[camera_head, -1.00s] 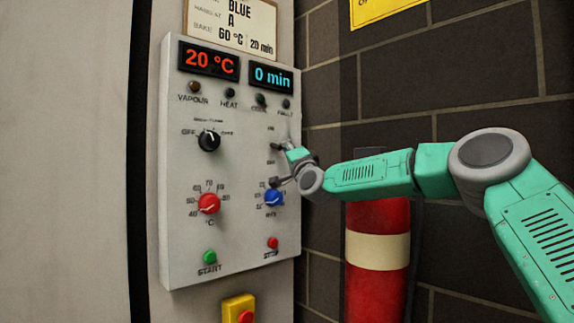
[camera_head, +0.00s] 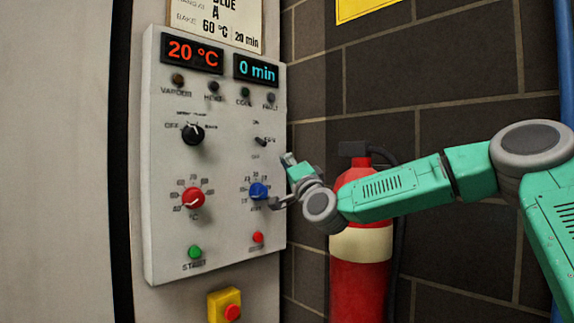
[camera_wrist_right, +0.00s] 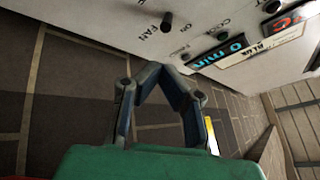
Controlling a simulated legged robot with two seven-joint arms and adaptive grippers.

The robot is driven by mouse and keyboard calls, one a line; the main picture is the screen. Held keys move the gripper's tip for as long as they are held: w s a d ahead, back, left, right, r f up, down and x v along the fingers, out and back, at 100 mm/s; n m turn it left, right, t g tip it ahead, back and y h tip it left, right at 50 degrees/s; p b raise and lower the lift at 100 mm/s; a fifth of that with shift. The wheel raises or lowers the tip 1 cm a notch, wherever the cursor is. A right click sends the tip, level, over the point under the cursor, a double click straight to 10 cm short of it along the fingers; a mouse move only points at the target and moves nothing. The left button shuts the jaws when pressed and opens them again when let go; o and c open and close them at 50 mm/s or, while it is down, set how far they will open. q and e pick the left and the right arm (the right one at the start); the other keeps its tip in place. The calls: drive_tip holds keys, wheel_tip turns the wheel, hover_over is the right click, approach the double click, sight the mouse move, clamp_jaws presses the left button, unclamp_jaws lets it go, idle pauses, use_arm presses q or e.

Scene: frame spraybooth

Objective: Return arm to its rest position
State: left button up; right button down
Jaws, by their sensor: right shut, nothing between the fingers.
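My right arm (camera_head: 395,192) is green and grey and comes in from the right in the head view. Its gripper (camera_head: 284,182) is at the right edge of the white control panel (camera_head: 222,150), close to the blue knob (camera_head: 258,190), and appears apart from it. In the right wrist view the two fingers (camera_wrist_right: 160,70) come together at the tips with nothing held. The panel's fan toggle (camera_wrist_right: 167,22) lies beyond the fingertips there. My left gripper is in neither view.
A red fire extinguisher (camera_head: 361,275) stands behind my right forearm against the dark brick wall (camera_head: 445,75). A yellow box with a red button (camera_head: 232,312) is below the panel. The displays read 20 °C (camera_head: 193,52) and 0 min (camera_head: 257,70).

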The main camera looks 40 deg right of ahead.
drive_tip(key=shift+s+a+f, duration=0.1)
drive_tip(key=shift+s+f, duration=0.1)
drive_tip(key=shift+s, duration=0.2)
